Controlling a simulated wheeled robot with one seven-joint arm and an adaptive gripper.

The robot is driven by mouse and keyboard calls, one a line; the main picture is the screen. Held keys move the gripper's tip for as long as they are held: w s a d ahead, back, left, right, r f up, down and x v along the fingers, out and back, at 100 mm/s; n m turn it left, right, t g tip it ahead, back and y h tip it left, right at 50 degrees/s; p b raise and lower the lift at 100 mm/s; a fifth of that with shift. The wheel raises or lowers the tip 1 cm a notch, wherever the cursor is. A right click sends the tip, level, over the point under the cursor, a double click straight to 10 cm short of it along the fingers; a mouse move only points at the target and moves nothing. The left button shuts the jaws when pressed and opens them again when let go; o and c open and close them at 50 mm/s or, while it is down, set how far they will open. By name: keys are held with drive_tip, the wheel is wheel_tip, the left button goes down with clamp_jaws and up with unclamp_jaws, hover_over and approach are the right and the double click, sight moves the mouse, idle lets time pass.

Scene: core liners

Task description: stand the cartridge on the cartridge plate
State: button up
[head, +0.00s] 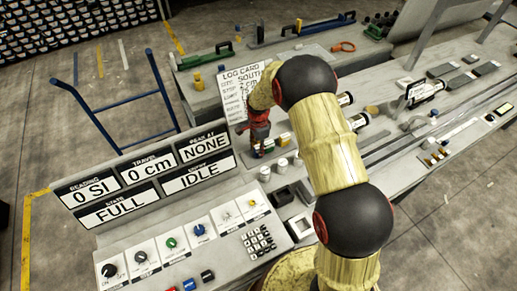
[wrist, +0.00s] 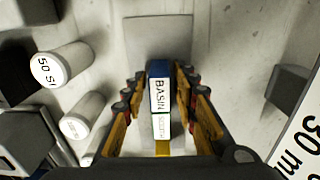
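The cartridge (wrist: 159,95) is a narrow block with a blue end, a white label reading BASIN and a yellow end. In the wrist view it lies between the two fingers of my gripper (wrist: 161,82), with a visible gap on the left and a narrower one on the right. The fingers look open around it. A flat grey plate (wrist: 157,30) shows beyond the cartridge; I cannot tell whether the two touch. In the head view my gripper (head: 258,150) points down at the bench beside the log card, and the cartridge cannot be made out there.
White cylinders, one marked 50 SI (wrist: 62,65), stand close left of my gripper in the wrist view. A grey block (wrist: 288,88) and the log card (wrist: 300,120) are on the right. The display panel (head: 150,170) stands left of my arm in the head view.

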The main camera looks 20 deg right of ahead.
drive_tip(key=shift+o, duration=0.6)
drive_tip(key=shift+r, duration=0.2)
drive_tip(key=s+r+n+t+p, duration=0.1)
drive_tip(key=s+r+n+p, duration=0.15)
drive_tip(key=r, duration=1.95)
drive_tip(key=s+r+n+t, duration=0.1)
drive_tip(key=s+r+n, duration=0.3)
drive_tip(key=s+r, duration=0.55)
drive_tip(key=s+r+n+t, duration=0.1)
drive_tip(key=s+r+n, duration=0.3)
drive_tip(key=s, duration=0.6)
drive_tip(key=s+r+n+t, duration=0.2)
drive_tip(key=s+r+n, duration=0.2)
drive_tip(key=s, duration=0.7)
drive_tip(key=shift+s+n+t+b, duration=0.25)
drive_tip(key=shift+n+t+b, duration=0.05)
drive_tip(key=shift+n, duration=0.35)
drive_tip(key=shift+f, duration=0.1)
